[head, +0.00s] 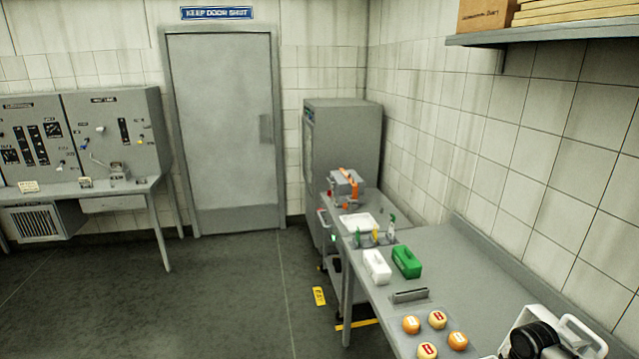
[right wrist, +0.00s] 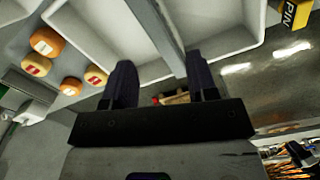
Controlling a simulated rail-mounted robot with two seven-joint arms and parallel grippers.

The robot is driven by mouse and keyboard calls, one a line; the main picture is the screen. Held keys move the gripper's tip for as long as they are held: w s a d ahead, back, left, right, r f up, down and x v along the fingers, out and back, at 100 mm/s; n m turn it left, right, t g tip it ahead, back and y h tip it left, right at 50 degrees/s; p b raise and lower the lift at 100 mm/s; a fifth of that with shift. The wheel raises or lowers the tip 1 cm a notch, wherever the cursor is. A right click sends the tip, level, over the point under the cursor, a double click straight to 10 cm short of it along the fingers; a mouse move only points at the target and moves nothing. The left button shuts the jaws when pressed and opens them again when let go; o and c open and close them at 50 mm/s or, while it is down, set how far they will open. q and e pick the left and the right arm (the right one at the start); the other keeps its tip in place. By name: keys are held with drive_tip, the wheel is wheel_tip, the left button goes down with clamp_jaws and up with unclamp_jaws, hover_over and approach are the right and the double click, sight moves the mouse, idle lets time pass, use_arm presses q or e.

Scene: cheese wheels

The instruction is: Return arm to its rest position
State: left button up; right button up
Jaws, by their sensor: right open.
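My right gripper (right wrist: 159,68) is open in the right wrist view. Its two dark fingers stand wide apart with nothing held between them. My left arm and gripper are in no view. Several small round cheese wheels (head: 437,320), orange and cream with red-marked labels, rest on the grey steel counter (head: 455,265). They also show at the left of the right wrist view (right wrist: 47,40), apart from the fingers.
White-walled trays (right wrist: 225,42) lie beyond the fingers. A yellow label reading PIN (right wrist: 295,14) is at the upper right. A white box (head: 377,266) and green box (head: 406,262) stand farther along the counter. A shelf (head: 545,32) juts from the right wall. Open floor lies left.

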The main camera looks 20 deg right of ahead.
drive_tip(key=shift+d+r+m+h, duration=0.1)
drive_tip(key=shift+d+m+h, duration=0.3)
drive_tip(key=shift+m, duration=0.8)
drive_tip(key=w+a+r+m+t+h, duration=0.4)
drive_tip(key=w+a+r+m+t, duration=0.15)
drive_tip(key=a+r, duration=0.35)
drive_tip(key=s+a+r+m+t+y, duration=0.1)
drive_tip(key=s+a+t, duration=0.1)
drive_tip(key=a, duration=0.5)
drive_tip(key=s+a+r+t, duration=0.1)
drive_tip(key=s+a+r, duration=0.1)
drive_tip(key=a, duration=0.5)
drive_tip(key=s+a+f+m+g+y, duration=0.15)
drive_tip(key=s+a+f, duration=0.3)
drive_tip(key=s, duration=0.45)
drive_tip(key=s+a+f+g+y, duration=0.15)
drive_tip(key=s+a+f, duration=0.35)
drive_tip(key=s, duration=0.5)
drive_tip(key=s+a+f+m+g+y, duration=0.1)
drive_tip(key=s+a+f+g, duration=0.1)
drive_tip(key=s+a+f, duration=0.5)
drive_tip(key=w+d+p+v, duration=0.2)
drive_tip(key=d+p+v, duration=0.1)
drive_tip(key=p+v, duration=1.3)
drive_tip(key=shift+r, duration=0.55)
